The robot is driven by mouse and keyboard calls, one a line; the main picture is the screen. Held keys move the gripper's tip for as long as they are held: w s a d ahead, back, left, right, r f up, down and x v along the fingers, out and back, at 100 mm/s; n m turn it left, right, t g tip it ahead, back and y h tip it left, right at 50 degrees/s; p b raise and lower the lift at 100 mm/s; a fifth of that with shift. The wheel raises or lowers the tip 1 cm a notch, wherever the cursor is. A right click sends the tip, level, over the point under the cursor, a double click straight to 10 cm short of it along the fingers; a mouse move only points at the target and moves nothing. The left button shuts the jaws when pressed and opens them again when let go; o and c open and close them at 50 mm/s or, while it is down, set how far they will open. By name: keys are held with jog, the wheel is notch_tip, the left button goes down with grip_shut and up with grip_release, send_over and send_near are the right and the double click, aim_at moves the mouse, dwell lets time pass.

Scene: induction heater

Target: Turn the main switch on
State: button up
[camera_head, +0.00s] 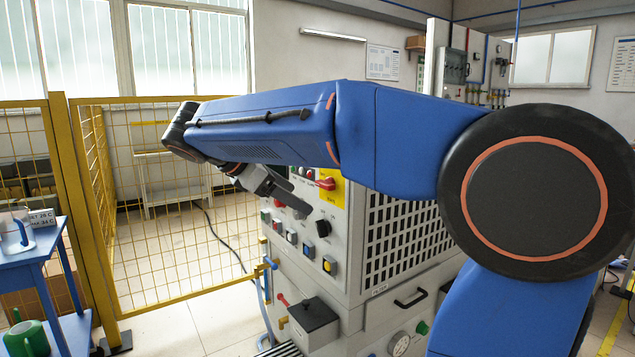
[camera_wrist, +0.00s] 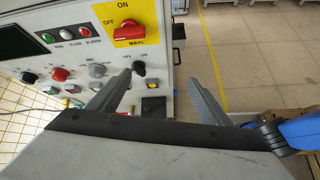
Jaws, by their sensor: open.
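The main switch (camera_wrist: 128,30) is a red rotary handle on a yellow plate marked ON at the top, OFF at the left and MAIN below. Its handle lies roughly level, along the OFF direction. The switch also shows in the head view (camera_head: 326,184) on the grey cabinet's control panel. My gripper (camera_wrist: 160,62) is open and empty. In the head view my gripper (camera_head: 290,200) is in front of the panel, left of the switch and slightly lower.
A black selector knob (camera_wrist: 138,68) appears beside my left fingertip; I cannot tell whether they touch. A red button (camera_wrist: 58,73) and several other controls fill the panel. A yellow mesh fence (camera_head: 165,230) stands left of the cabinet. Open floor (camera_wrist: 250,50) shows to the panel's right.

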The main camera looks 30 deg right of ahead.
jog(key=w+a+r+n+h, duration=0.3)
jog(key=w+a+r, duration=0.2)
jog(key=w+r, duration=0.1)
send_near(324, 183)
jog(key=shift+g, duration=0.3)
jog(key=x, duration=0.5)
jog(key=w+x, duration=0.1)
jog(key=x, duration=0.2)
jog(key=shift+s, duration=0.1)
jog(key=c, duration=1)
